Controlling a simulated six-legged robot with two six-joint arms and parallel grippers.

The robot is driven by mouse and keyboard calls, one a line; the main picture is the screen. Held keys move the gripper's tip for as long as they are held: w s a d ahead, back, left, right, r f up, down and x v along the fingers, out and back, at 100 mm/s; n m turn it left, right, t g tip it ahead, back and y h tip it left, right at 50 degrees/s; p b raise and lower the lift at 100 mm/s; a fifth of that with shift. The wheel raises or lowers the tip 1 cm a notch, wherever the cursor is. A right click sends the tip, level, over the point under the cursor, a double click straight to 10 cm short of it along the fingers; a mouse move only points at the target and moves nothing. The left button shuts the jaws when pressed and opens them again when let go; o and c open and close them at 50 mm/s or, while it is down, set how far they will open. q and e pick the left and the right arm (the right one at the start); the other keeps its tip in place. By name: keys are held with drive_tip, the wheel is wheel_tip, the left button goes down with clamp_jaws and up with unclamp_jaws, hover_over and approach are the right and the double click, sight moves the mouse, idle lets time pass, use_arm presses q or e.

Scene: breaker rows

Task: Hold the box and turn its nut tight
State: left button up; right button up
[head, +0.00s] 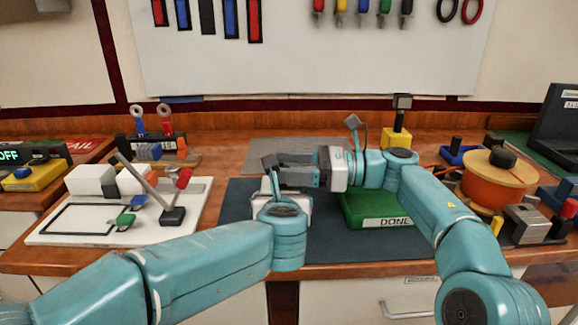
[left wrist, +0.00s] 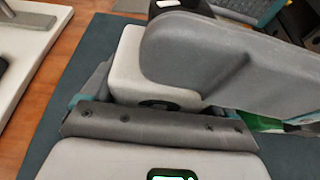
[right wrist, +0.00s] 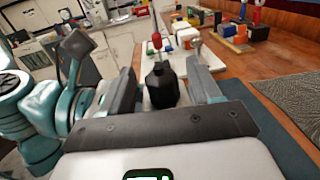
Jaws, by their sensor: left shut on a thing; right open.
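A white box (left wrist: 128,62) is between the fingers of my left gripper (left wrist: 185,62), which is shut on it over the dark mat. One large grey finger covers much of the box in the left wrist view. A black faceted nut (right wrist: 161,86) stands upright in the right wrist view. My right gripper (right wrist: 163,78) is open, with one finger on each side of the nut and gaps visible. In the head view my right gripper (head: 276,170) reaches leftward over the left hand, so box and nut are mostly hidden there.
A white board (head: 62,228) at left carries white blocks and a lever with a red grip (head: 183,179). A green DONE tray (head: 380,210) lies behind the right forearm. An orange spool (head: 490,182) stands at right. The dark mat (head: 335,252) is bare in front.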

drive_tip(key=c, duration=1.1)
drive_tip(key=shift+o, duration=0.2)
drive_tip(key=shift+r+m+t, duration=0.15)
drive_tip(key=shift+m+t, duration=0.25)
drive_tip(key=shift+t, duration=0.1)
drive_tip(key=shift+s+m+t, duration=0.1)
drive_tip(key=shift+m+t, duration=0.3)
drive_tip(key=shift+t, duration=0.3)
drive_tip(key=o, duration=1.1)
drive_tip(key=shift+c, duration=0.2)
